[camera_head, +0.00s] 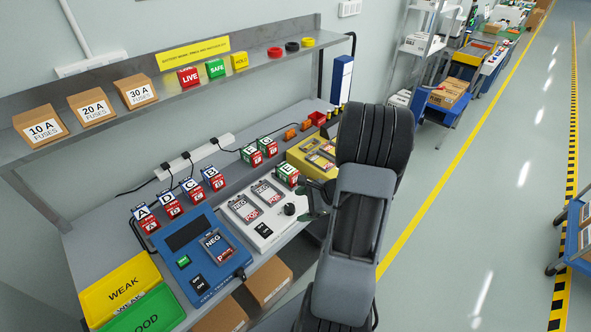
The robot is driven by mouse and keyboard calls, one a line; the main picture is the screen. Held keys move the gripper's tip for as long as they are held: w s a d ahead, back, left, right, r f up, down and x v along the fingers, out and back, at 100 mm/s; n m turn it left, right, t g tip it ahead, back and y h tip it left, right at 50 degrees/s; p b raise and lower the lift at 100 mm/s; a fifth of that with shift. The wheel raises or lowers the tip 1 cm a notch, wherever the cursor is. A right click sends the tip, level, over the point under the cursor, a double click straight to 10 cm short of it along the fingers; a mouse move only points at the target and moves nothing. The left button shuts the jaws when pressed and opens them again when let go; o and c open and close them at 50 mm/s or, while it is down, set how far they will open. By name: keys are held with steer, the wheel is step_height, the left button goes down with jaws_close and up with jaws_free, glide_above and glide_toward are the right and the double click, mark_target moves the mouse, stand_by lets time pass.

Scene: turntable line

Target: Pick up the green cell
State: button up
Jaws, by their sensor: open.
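A green-topped cell (287,174) with a red and white lower part stands near the white tester's back right corner. Two more green-topped cells, one on the left (251,156) and one on the right (267,147), stand side by side further back on the bench. My gripper (317,199) is open, just right of the nearest green cell and apart from it. My arm hides most of the gripper and the bench's right end.
Several blue-topped cells (172,206) stand at the left. The white tester (262,236), blue tester (182,267) and yellow tester (299,160) take up the bench. Yellow WEAK (118,290) and green GOOD (150,314) trays lie front left. A shelf (235,69) runs above.

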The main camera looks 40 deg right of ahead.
steer(key=w+d+f+m+t+h, duration=0.1)
steer(key=w+d+m+t+h, duration=0.1)
steer(key=d+m+t, duration=0.3)
steer(key=m+t+h, duration=0.1)
steer(key=m+h, duration=0.1)
steer(key=m, duration=0.4)
glide_toward(294, 173)
steer(key=p+x, duration=0.1)
steer(key=x, duration=0.5)
steer(key=shift+p, duration=0.35)
steer(key=shift+p+x, duration=1.1)
steer(key=shift+x, duration=1.65)
steer(key=shift+f, duration=0.1)
steer(key=c, duration=1.4)
steer(key=shift+c, duration=0.4)
